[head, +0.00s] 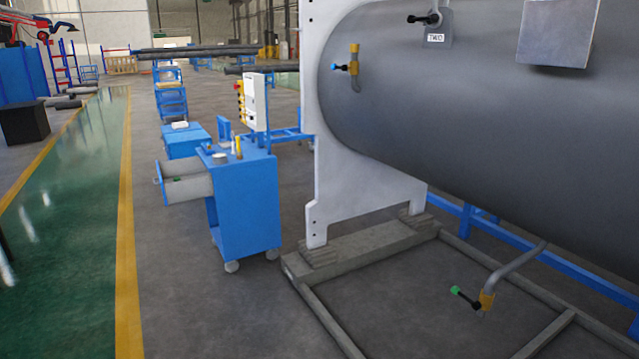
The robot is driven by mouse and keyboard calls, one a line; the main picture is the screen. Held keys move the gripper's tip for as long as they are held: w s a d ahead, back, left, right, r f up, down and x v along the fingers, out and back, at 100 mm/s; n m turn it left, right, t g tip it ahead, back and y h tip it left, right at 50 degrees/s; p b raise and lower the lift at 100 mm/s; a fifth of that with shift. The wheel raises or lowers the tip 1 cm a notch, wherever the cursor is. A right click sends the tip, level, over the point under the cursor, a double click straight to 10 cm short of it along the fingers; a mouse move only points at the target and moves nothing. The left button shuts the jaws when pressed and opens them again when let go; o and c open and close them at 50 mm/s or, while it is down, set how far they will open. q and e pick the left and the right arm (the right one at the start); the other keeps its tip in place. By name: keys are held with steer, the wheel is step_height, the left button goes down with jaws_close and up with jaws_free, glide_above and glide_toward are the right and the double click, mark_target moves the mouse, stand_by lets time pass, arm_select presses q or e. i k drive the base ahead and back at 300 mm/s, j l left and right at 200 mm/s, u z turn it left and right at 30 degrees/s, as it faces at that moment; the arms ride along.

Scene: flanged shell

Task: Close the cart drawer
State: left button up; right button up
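The blue cart (247,205) stands on wheels left of the middle in the head view. Its drawer (187,192) is pulled out toward the left, with a grey side and a blue front (160,184). Something small and green lies inside the drawer. Several small items, including a yellow one, stand on the cart top. Neither of my grippers is in view.
A large grey flanged shell (450,110) on a metal frame fills the right side, close to the cart. A control box (255,100) stands behind the cart. Grey floor (185,300) lies open in front, with a yellow line (126,250) and a green lane at left.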

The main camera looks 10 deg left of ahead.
mark_target(197, 182)
steer(key=i+j+u, duration=0.4)
steer(key=j, duration=0.35)
steer(key=i+j+u, duration=0.35)
steer(key=i+j, duration=0.8)
steer(key=i+j+u, duration=0.1)
steer(key=i+j, duration=0.45)
steer(key=i, duration=0.25)
steer(key=i+j, duration=0.5)
steer(key=i, duration=0.15)
